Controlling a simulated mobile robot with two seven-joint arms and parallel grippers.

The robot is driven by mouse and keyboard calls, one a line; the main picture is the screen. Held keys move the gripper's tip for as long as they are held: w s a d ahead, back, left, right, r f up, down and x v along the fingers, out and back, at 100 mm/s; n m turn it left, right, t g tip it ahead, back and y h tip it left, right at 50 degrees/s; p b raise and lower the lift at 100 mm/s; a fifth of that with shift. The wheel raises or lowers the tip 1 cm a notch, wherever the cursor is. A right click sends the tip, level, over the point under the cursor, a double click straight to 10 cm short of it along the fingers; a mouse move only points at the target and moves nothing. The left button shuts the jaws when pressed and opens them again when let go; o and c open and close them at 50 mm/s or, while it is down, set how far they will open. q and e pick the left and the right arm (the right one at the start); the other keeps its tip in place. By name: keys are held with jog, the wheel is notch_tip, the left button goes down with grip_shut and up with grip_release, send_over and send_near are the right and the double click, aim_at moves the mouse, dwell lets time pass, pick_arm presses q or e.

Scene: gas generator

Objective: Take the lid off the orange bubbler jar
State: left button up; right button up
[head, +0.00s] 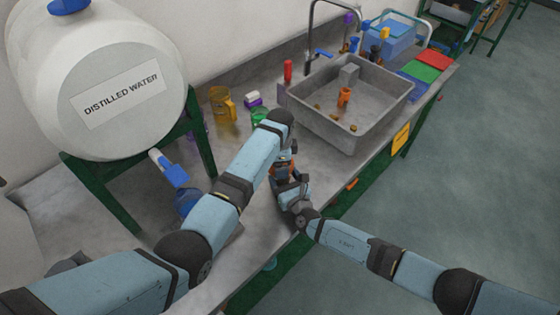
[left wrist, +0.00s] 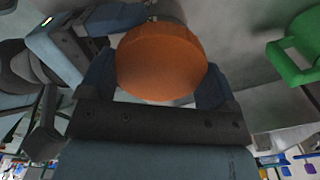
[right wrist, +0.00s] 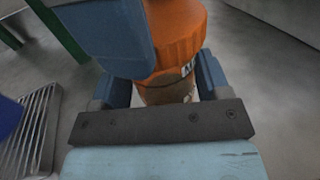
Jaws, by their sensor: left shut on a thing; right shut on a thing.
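The orange bubbler jar (right wrist: 168,92) stands between the fingers of my right gripper (right wrist: 160,82), which is shut on its body. Its orange upper part bears a partly hidden label, and a duller see-through part shows below. In the left wrist view, the round orange lid (left wrist: 161,62) sits between the fingers of my left gripper (left wrist: 158,82), shut on it from above. In the head view, both grippers meet at the jar near the counter's front edge and largely hide it. I cannot see any gap between lid and jar.
A grey sink (head: 345,128) with small orange and brown items lies to the right. An amber mug (head: 222,104) and a green container (head: 259,117) stand behind my left arm. The big distilled water tank (head: 105,85) on its green stand is at left.

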pick_arm(q)
jog(key=o, duration=0.8)
jog(key=shift+o, duration=0.2)
jog(key=shift+r, duration=2.25)
notch_tip(320, 180, up, 2)
jog(key=m, duration=0.5)
jog(key=shift+w, duration=0.1)
jog(key=m, duration=0.2)
jog(key=r+m, duration=0.1)
jog(key=m, duration=0.2)
jog(key=shift+r, duration=0.15)
jog(key=shift+f, duration=3.9)
